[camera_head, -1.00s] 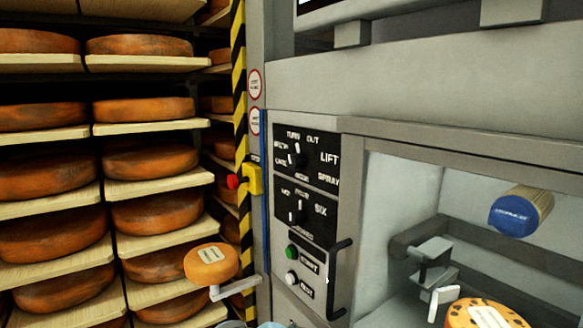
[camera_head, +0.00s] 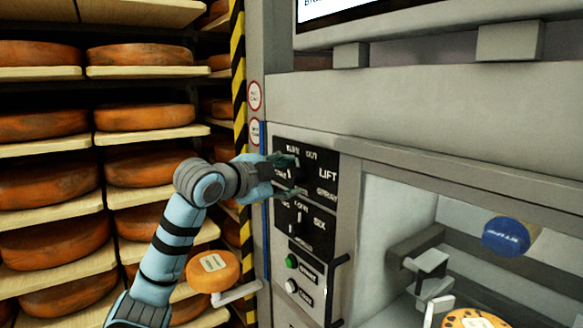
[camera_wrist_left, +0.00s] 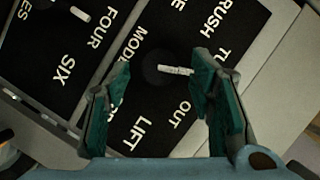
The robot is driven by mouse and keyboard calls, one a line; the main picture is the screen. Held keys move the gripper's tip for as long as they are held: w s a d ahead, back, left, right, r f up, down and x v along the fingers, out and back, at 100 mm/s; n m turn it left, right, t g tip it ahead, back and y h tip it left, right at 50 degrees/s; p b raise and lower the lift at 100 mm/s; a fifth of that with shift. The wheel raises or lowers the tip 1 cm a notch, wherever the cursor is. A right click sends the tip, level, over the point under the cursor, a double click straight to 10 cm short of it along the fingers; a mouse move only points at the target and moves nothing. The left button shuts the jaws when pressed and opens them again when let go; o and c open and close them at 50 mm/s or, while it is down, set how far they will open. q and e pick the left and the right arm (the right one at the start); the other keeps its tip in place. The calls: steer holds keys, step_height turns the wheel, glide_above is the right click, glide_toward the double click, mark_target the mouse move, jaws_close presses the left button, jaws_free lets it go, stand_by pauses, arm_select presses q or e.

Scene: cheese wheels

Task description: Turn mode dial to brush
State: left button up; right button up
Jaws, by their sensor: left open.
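The mode dial (camera_wrist_left: 150,68) is a dark round knob with a white pointer bar on a black panel (camera_head: 327,157). In the left wrist view its bar points toward the TURN and OUT side; the BRUSH label (camera_wrist_left: 215,14), partly cut off, is at the upper right. My left gripper (camera_head: 295,175) is open in front of this panel, its green fingers on either side of the dial. In the left wrist view the gripper (camera_wrist_left: 160,82) frames the dial; contact cannot be told. In the head view the gripper hides much of the dial. My right gripper is not in view.
A second dial (camera_head: 299,219) with number labels sits just below. Beneath it are a green button (camera_head: 291,261), a white button (camera_head: 291,285) and a black handle (camera_head: 333,292). Shelves of cheese wheels (camera_head: 145,117) stand at left. An orange cheese (camera_head: 213,271) sits on a bracket.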

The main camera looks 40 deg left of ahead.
arm_select(q)
steer(key=shift+x, duration=0.75)
steer(key=shift+w+f, duration=0.1)
steer(key=c, duration=1.1)
steer(key=shift+n+p, duration=0.4)
steer(key=shift+p, duration=0.4)
steer(key=shift+c, duration=0.2)
steer(key=n+h+p, duration=0.1)
steer(key=p, duration=0.1)
steer(key=n+g+p, duration=0.1)
steer(key=n+p, duration=0.1)
steer(key=p, duration=0.1)
steer(key=shift+a+r+g+h, duration=0.1)
steer(key=shift+r+g+h, duration=0.2)
steer(key=shift+h, duration=0.1)
steer(key=shift+f+n+g+h+p, duration=0.15)
steer(key=shift+n+g+h+p, duration=0.15)
steer(key=shift+n+h+p, duration=0.85)
steer(key=shift+y+p, duration=0.35)
steer(key=shift+p, duration=0.2)
